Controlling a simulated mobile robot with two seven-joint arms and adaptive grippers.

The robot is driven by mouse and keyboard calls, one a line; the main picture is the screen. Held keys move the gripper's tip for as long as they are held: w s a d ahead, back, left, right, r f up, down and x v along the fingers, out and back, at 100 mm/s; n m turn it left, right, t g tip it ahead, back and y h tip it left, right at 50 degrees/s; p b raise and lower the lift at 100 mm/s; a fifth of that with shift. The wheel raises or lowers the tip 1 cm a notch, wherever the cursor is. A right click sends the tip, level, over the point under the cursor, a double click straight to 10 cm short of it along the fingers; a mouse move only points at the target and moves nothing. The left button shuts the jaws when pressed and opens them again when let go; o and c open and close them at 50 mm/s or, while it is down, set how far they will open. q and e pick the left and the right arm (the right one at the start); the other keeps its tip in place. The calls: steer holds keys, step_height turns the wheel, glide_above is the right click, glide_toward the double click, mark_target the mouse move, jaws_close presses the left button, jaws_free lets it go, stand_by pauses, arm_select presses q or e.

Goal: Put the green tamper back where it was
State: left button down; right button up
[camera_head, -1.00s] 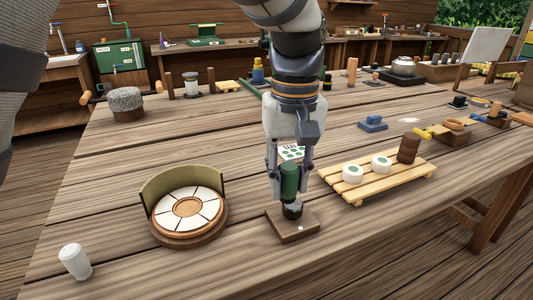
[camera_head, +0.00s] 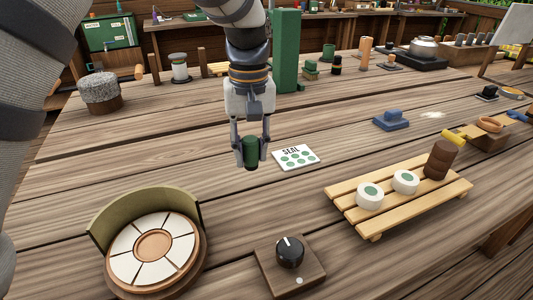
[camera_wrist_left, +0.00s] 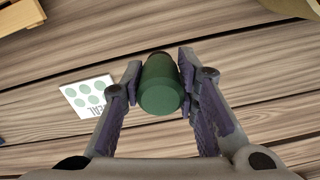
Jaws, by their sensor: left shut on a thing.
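The green tamper (camera_head: 250,148) is a short dark green cylinder. My left gripper (camera_head: 251,160) is shut on it and points down, near the middle of the table. The tamper hangs just left of the white SEAL card (camera_head: 297,157); its height above the table is hard to tell. In the left wrist view the tamper (camera_wrist_left: 162,88) sits between both fingers (camera_wrist_left: 160,75), its far end dark, with bare planks around it. The SEAL card also shows there at left (camera_wrist_left: 86,97). My right gripper is not in view.
A wooden block with a black knob (camera_head: 290,252) and a round segmented dish with a curved green wall (camera_head: 130,212) stand in front. A slatted rack (camera_head: 405,205) with two white rolls is at right. A tall green post (camera_head: 286,50) stands behind my gripper. Planks between are clear.

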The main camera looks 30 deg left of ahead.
arm_select(q)
steer(key=f, duration=0.1)
steer(key=a+f, duration=0.1)
steer(key=f, duration=0.1)
steer(key=a+f, duration=0.1)
steer(key=f, duration=0.1)
steer(key=shift+w+a+f, duration=0.2)
steer(key=shift+w+a, duration=0.05)
steer(key=shift+w, duration=0.15)
steer(key=shift+f, duration=0.25)
steer(key=shift+f, duration=0.15)
steer(key=c, duration=1.2)
jaws_free()
steer(key=shift+c, duration=0.2)
step_height(320, 180, up, 12)
steer(key=shift+d, duration=0.1)
